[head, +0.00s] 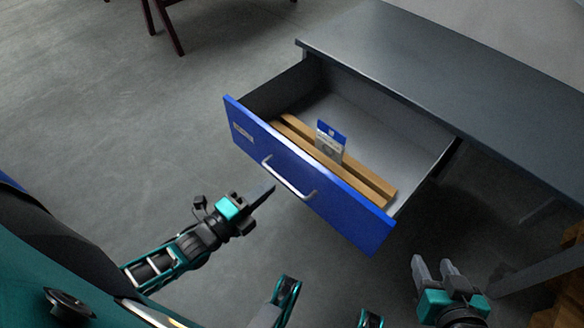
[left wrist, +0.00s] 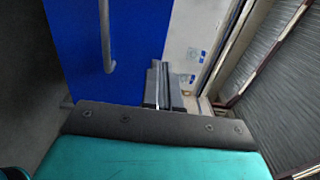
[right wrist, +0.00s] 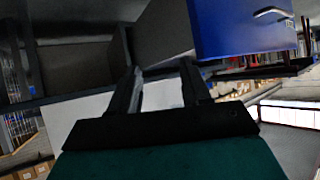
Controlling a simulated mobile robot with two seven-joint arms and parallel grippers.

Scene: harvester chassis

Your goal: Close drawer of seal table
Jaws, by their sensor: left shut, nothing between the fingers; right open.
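The drawer stands pulled out from the dark grey seal table (head: 440,65) in the head view. Its blue front (head: 340,205) carries a silver bar handle (head: 289,180). The blue front and handle also show in the left wrist view (left wrist: 83,50), and the blue front in the right wrist view (right wrist: 230,28). My left gripper (head: 262,194) is shut and empty, in front of the drawer front and just left of the handle; I cannot tell if it touches. My right gripper (head: 434,268) is open and empty, right of the drawer's near corner, below the table edge.
Inside the drawer lie wooden strips (head: 350,168) and a small blue and white packet (head: 330,142) standing upright. The grey floor (head: 110,110) left of the drawer is clear. Dark furniture legs (head: 170,25) stand at the back left. A table leg and brown boxes (head: 570,270) are at the right.

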